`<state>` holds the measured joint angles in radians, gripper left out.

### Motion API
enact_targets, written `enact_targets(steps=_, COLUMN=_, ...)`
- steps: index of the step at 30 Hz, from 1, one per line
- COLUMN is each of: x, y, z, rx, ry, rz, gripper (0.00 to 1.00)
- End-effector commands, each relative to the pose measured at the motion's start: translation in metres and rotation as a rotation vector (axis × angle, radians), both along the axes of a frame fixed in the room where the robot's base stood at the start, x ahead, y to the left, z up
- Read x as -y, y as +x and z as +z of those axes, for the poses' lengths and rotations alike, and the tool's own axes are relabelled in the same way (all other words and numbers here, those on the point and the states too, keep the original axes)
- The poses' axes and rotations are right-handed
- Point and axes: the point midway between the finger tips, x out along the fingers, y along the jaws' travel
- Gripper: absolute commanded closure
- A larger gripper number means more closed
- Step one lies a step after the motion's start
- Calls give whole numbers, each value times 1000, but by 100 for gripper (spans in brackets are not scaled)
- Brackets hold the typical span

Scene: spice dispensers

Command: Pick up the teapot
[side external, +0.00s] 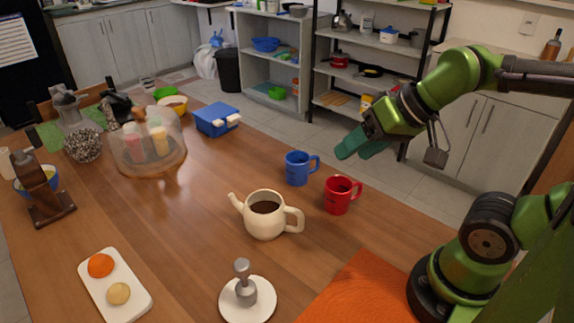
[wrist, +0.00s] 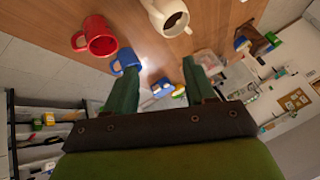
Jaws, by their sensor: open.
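The cream teapot (side external: 262,216) stands upright on the wooden table, lidless, with dark liquid inside. Its spout points left and its handle right. In the wrist view the teapot (wrist: 158,14) is at the top edge, partly cut off. My gripper (side external: 350,148) is open and empty, up in the air beyond the table's far right edge. It is to the right of and above the teapot, well apart from it. In the wrist view my gripper (wrist: 160,77) shows two green fingers spread apart, with nothing between them.
A blue mug (side external: 297,170) and a red mug (side external: 338,196) stand between my gripper and the teapot. A white plate with a grey tool (side external: 243,284), a white tray (side external: 128,297), a glass dome (side external: 150,160) and a blue box (side external: 212,121) also stand on the table.

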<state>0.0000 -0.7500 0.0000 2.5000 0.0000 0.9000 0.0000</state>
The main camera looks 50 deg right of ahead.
Motion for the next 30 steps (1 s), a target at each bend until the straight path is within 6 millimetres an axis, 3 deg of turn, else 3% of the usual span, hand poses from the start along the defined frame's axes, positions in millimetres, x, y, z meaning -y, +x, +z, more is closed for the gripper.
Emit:
enact_targets(steps=5, x=0, y=0, z=0, rx=0, ry=0, rz=0, gripper=45)
enact_targets(steps=11, x=0, y=0, z=0, rx=0, ry=0, rz=0, gripper=69)
enact_targets(steps=19, x=-1, y=0, z=-1, rx=-4, ry=0, rz=3, gripper=69)
enact_targets(steps=24, x=-7, y=12, z=-16, rx=-91, ry=-16, rz=36, gripper=69)
enact_targets(steps=26, x=-11, y=21, z=-22, rx=-137, ry=-64, rz=106, gripper=69)
enact_targets(steps=30, x=-21, y=46, z=-37, rx=-220, ry=-282, rz=497, gripper=69)
